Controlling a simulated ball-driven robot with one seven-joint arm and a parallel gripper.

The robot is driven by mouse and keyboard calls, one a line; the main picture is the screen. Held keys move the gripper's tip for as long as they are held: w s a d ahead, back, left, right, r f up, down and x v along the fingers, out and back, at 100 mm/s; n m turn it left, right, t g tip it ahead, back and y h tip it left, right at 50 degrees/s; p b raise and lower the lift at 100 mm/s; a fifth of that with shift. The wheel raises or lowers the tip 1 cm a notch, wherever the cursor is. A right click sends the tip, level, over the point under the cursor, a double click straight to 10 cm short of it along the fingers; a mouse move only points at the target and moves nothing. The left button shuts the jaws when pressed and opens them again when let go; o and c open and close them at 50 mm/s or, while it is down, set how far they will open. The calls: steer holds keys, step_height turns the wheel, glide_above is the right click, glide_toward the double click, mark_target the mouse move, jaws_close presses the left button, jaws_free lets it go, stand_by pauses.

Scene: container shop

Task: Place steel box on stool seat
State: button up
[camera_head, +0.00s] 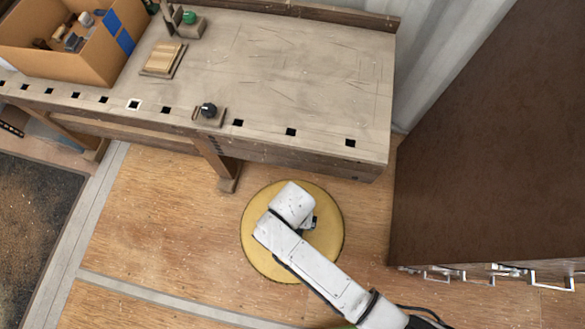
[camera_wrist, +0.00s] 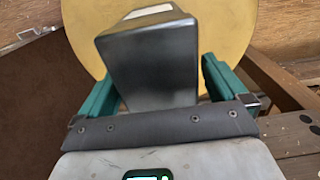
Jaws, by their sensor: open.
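The stool seat (camera_head: 258,248) is a round yellow disc beside the front of the workbench. My white arm reaches over it in the head view, and its wrist covers part of the seat. In the wrist view, the steel box (camera_wrist: 148,68), dark grey with a lighter end, stands in front of the yellow seat (camera_wrist: 225,25). My gripper (camera_wrist: 160,75) is open, with one teal finger on each side of the box. Small gaps seem to show beside the box. I cannot tell whether its underside touches the seat. The box is hidden in the head view.
The workbench (camera_head: 290,75) stands behind the stool, with a cardboard box (camera_head: 75,50) of items, a wooden block (camera_head: 162,58) and a small black-knobbed piece (camera_head: 208,112) on it. A brown cabinet (camera_head: 490,150) with metal handles is at the right. The floor left of the stool is clear.

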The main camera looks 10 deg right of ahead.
step_height(320, 180, up, 9)
stand_by(0.3)
steer(key=s+d+r+n, duration=0.1)
steer(key=s+d+r, duration=0.2)
steer(key=d, duration=0.9)
steer(key=s+d+r+n+t, duration=0.1)
steer(key=s+d+r, duration=0.3)
steer(key=d, duration=0.8)
steer(key=shift+s+d+r+n, duration=0.25)
steer(key=shift+s+d+n, duration=0.15)
steer(key=shift+s+n, duration=0.4)
